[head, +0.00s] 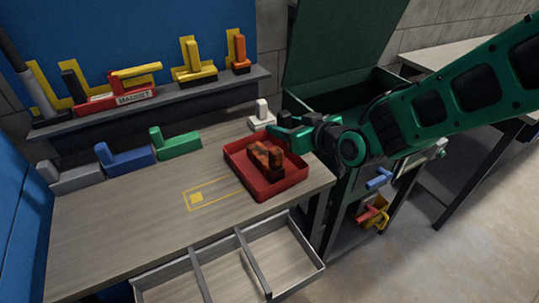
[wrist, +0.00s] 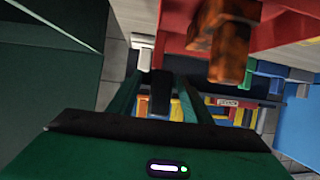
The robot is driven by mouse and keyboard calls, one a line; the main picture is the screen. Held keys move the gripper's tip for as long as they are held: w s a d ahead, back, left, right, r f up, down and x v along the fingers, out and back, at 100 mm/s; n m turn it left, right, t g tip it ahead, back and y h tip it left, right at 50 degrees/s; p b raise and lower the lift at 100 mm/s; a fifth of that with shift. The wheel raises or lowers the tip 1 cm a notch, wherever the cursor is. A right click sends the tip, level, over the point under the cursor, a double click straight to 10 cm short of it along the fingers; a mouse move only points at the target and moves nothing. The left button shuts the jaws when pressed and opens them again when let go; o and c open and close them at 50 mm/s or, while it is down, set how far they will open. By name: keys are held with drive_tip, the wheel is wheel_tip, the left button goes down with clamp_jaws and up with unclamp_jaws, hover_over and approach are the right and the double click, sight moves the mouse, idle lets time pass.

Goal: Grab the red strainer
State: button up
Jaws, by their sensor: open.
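Nothing is clearly recognisable as a strainer. A red tray (head: 238,168) sits at the right end of the workbench and holds a rust-red L-shaped block (head: 266,160). In the wrist view the tray's red wall (wrist: 178,25) and the rust-red block (wrist: 230,42) show at the top. My gripper (head: 278,129) is open and points left, near the tray's far right edge. It is close to a small white block (head: 262,116). The fingers also show in the wrist view (wrist: 160,88), with nothing seen held between them.
Grey (head: 78,178), blue (head: 126,157) and green (head: 176,142) L-shaped blocks line the bench's back. Yellow and orange tools stand on the shelf (head: 50,134). An open divided drawer (head: 197,275) juts from the front. A green lidded bin (head: 345,90) stands behind my arm.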

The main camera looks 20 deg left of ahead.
drive_tip(key=shift+w+a, duration=0.1)
clamp_jaws()
drive_tip(key=shift+r, duration=0.15)
